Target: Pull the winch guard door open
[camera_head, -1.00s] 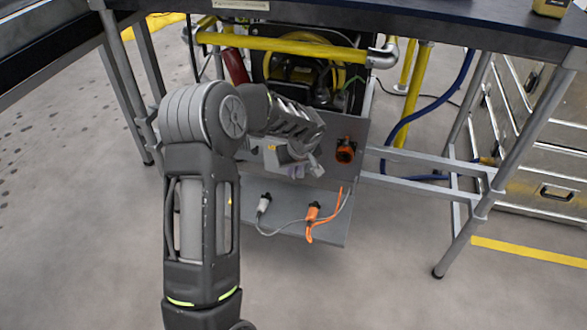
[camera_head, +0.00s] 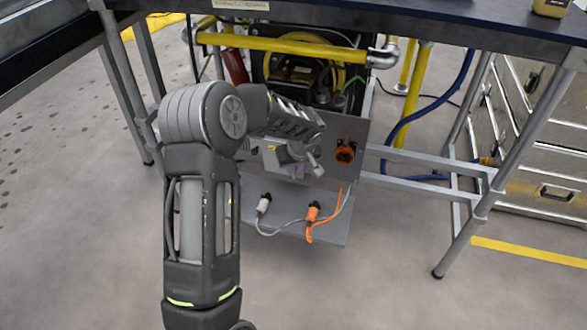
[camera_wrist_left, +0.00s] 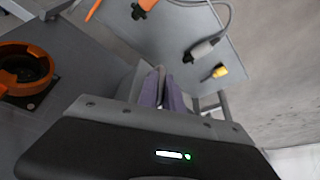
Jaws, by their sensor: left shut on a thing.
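The winch unit (camera_head: 292,72) sits under the dark table, a black housing with a yellow drum. Below it is a grey front panel (camera_head: 342,128) with an orange round socket (camera_head: 346,150). The socket also shows at left in the left wrist view (camera_wrist_left: 28,68). My left gripper (camera_head: 293,172) is in front of this panel. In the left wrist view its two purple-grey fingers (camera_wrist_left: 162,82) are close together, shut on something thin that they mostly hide. I cannot tell how far the winch guard door stands open. My right gripper is not in view.
A lower grey plate (camera_head: 290,230) carries a white plug (camera_head: 264,203) and an orange plug (camera_head: 313,211) on cables. A yellow pipe (camera_head: 285,45) crosses above. Table legs and rails (camera_head: 425,185) stand right, with a blue hose (camera_head: 420,115) and metal drawers (camera_head: 550,150). The front floor is clear.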

